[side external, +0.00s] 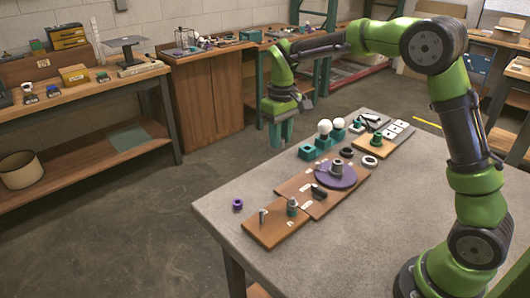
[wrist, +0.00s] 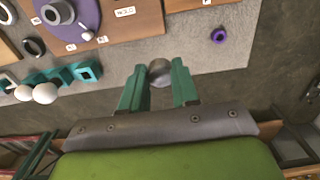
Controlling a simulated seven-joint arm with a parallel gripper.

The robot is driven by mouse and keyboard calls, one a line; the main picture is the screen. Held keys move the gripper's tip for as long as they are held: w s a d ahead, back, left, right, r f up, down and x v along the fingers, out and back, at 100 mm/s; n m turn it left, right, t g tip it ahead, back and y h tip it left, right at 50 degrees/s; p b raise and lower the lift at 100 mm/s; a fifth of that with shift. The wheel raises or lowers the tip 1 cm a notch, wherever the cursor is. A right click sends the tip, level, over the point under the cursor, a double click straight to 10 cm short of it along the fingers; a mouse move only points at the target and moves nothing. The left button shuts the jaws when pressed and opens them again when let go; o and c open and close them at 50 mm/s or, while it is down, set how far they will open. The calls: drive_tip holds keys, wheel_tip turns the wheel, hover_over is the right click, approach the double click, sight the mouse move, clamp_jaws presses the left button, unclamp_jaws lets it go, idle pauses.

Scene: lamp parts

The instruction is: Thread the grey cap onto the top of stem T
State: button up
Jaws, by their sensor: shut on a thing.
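My gripper (side external: 283,146) hangs over the far left side of the table, well above it, fingers pointing down. In the wrist view its teal fingers (wrist: 160,82) are closed around a round grey piece, the grey cap (wrist: 160,73), which shows between the fingertips. Several upright stems stand on the boards: a grey one (side external: 263,216) and a grey-teal one (side external: 292,206) on the near wooden board, and a grey one (side external: 337,168) on the purple disc (side external: 347,180). The labels are too small to tell which is stem T. The cap is apart from all of them.
A purple ring (side external: 238,204) lies alone at the table's left. Teal holders (side external: 308,152) with white bulbs (side external: 325,127) stand along the far edge. A black ring (side external: 346,152) and a white ring (side external: 370,161) lie nearby. The front of the table (side external: 370,235) is clear.

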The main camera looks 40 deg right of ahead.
drive_tip(key=shift+n, duration=0.8)
drive_tip(key=s+a, duration=0.2)
drive_tip(key=s, duration=0.1)
drive_tip(key=s+a, duration=0.1)
drive_tip(key=s, duration=0.1)
drive_tip(key=shift+s+a+f, duration=0.1)
drive_tip(key=shift+s+a, duration=0.15)
drive_tip(key=shift+a, duration=0.1)
drive_tip(key=n, duration=0.1)
hover_over(294, 199)
drive_tip(key=f, duration=0.2)
drive_tip(key=shift+s+f, duration=0.1)
drive_tip(key=shift+f, duration=2.65)
drive_tip(key=shift+f, duration=1.2)
drive_tip(key=o, duration=0.4)
clamp_jaws()
drive_tip(key=shift+f, duration=0.2)
